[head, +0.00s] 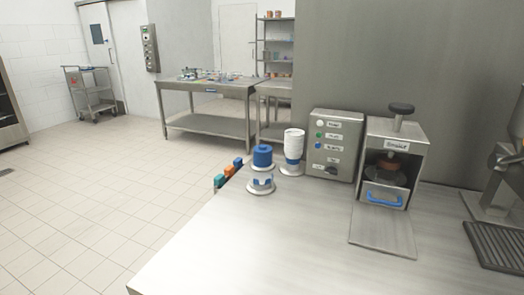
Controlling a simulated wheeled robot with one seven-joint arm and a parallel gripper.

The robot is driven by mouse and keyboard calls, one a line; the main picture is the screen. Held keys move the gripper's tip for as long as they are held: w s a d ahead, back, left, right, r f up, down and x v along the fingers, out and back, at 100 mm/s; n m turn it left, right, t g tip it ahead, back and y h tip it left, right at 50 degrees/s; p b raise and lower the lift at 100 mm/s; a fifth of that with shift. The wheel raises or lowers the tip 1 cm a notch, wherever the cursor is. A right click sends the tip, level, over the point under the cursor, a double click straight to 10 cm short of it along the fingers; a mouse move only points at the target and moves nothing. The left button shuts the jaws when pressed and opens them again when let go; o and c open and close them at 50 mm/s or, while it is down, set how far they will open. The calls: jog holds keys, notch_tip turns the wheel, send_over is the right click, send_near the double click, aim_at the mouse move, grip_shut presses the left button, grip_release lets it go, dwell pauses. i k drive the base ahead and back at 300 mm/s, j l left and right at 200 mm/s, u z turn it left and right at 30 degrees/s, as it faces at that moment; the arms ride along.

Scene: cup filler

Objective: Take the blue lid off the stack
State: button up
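A short blue stack (262,155) of what look like lids stands upright on a white, round-based holder (261,188) near the back left corner of the steel table. The single lids in it are too small to tell apart. My gripper does not show in this view.
A tall stack of white cups (293,144) stands in a similar holder just right of the blue stack. A grey control box (331,145) and a sealer-like machine (404,140) with a blue handle stand further right. A dark grate (497,246) lies at the right edge. The table's (290,250) front middle is clear.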

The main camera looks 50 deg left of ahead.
aim_at(262, 149)
jog(key=u, duration=1.8)
jog(key=i+j+u, duration=0.2)
jog(key=j+u, duration=0.25)
jog(key=i+j+u, duration=0.25)
jog(key=j+u, duration=0.2)
jog(key=i+j+u, duration=0.3)
jog(key=j+u, duration=0.15)
jog(key=i+j+u, duration=0.25)
jog(key=u, duration=0.2)
jog(key=i+u, duration=0.45)
jog(key=i+z, duration=0.25)
jog(key=i, duration=0.2)
jog(key=i+j+z, duration=0.25)
jog(key=i, duration=0.25)
jog(key=i+l+z, duration=0.15)
jog(key=z, duration=0.3)
jog(key=i+z, duration=0.3)
jog(key=z, duration=0.2)
jog(key=i+z, duration=0.2)
jog(key=z, duration=0.25)
jog(key=i+j+z, duration=0.1)
jog(key=i+z, duration=0.15)
jog(key=z, duration=0.2)
jog(key=i+l+z, duration=0.2)
jog(key=i+z, duration=0.65)
jog(key=i+j+z, duration=0.15)
jog(key=i+z, duration=0.25)
jog(key=i, duration=0.2)
jog(key=i+z, duration=0.2)
jog(key=i, duration=0.3)
